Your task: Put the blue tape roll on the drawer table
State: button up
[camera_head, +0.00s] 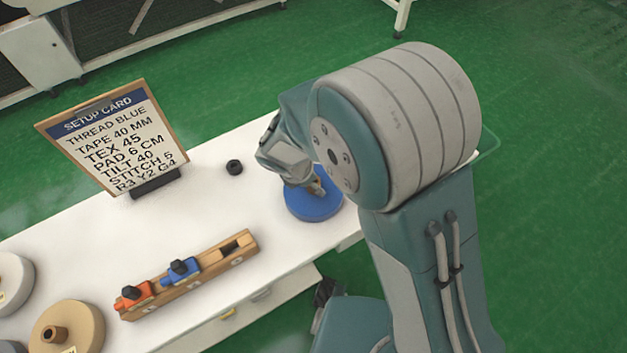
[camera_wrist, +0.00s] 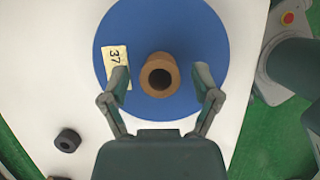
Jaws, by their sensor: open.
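The blue tape roll (camera_head: 313,207) lies flat on the white table (camera_head: 215,210), near its right end. In the wrist view the roll (camera_wrist: 190,38) is a wide blue disc with a brown hollow core (camera_wrist: 159,75) standing up from its middle and a label reading 37. My gripper (camera_wrist: 164,78) is open over the roll, one finger on each side of the core. A gap shows between each finger and the core. In the head view my gripper (camera_head: 316,188) is over the roll and partly hidden by my arm.
A setup card (camera_head: 115,140) stands at the back of the table, with a small black cylinder (camera_head: 234,167) to its right. A wooden rack (camera_head: 190,275) holds orange and blue pieces. Tan (camera_head: 75,330) and white (camera_head: 12,280) rolls lie at the left. Table between card and rack is clear.

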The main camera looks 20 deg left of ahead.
jog(key=v, duration=1.1)
jog(key=w+d+r+m+y, duration=0.1)
jog(key=d+r+m, duration=0.5)
jog(key=d, duration=0.3)
jog(key=w+d+r+m+y, duration=0.1)
jog(key=w+d+r+m, duration=0.1)
jog(key=d+r+m, duration=0.5)
jog(key=s+d+r+m+t, duration=0.1)
jog(key=s+d+r+m, duration=0.1)
jog(key=s+d+m, duration=0.2)
jog(key=s+d+r+m+t, duration=0.1)
jog(key=s+d+m, duration=0.4)
jog(key=d+m, duration=0.6)
jog(key=shift+s+d+r+y, duration=0.3)
jog(key=shift+d+r+y, duration=0.15)
jog(key=shift+d, duration=0.45)
